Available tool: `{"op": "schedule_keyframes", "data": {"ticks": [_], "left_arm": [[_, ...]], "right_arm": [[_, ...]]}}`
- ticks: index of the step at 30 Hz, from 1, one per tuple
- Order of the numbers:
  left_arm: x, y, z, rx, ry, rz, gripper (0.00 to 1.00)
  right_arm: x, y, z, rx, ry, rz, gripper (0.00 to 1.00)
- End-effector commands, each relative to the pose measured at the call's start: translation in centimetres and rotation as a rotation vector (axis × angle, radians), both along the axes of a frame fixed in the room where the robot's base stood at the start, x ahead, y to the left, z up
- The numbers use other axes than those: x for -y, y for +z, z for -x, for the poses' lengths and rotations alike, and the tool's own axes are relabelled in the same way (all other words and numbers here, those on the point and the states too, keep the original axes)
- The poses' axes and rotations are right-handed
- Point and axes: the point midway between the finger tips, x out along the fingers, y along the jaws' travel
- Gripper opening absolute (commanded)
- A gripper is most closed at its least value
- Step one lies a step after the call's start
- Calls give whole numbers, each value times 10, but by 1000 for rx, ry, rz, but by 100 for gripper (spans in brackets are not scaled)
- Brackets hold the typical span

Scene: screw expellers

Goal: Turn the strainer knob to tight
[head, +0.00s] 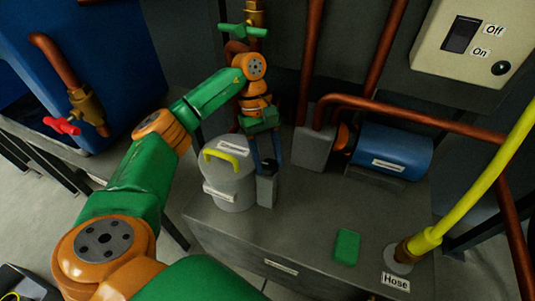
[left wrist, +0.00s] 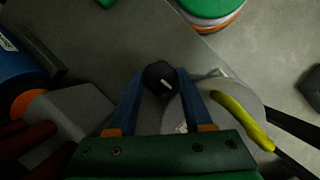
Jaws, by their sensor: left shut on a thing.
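The strainer knob (left wrist: 160,78) is small, black and ribbed with a white pointer line. It shows between the blue fingertips of my left gripper (left wrist: 160,90) in the left wrist view. In the head view, my left gripper (head: 267,168) points down over a short grey post (head: 266,192) beside a pale lidded pot (head: 232,192) with a yellow handle. The fingers are shut on the knob. In the head view the knob is largely hidden by the fingers, and its label cannot be read. My right gripper is not in view.
A blue motor (head: 395,150) and copper pipes stand behind on the grey bench (head: 310,235). A green block (head: 347,246) lies on the bench's front right. A yellow hose (head: 470,190) rises at the right. A switch box (head: 465,45) hangs upper right.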

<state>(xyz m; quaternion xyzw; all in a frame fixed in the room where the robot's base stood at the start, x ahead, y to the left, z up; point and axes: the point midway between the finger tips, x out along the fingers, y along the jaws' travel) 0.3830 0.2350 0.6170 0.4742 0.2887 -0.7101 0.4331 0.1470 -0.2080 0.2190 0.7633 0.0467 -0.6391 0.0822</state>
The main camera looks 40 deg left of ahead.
Motion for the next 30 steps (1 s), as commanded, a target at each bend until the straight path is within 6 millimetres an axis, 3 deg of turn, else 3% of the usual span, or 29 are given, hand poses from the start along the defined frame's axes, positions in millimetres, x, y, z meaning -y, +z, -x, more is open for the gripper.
{"op": "schedule_keyframes", "data": {"ticks": [23,24,27,30], "left_arm": [[0,0,0,0,-91,-1,0],[0,0,0,0,-91,0,59],[0,0,0,0,-90,0,81],[0,0,0,0,-90,0,81]], "right_arm": [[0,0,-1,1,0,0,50],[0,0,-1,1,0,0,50],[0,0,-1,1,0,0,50],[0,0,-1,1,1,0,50]]}}
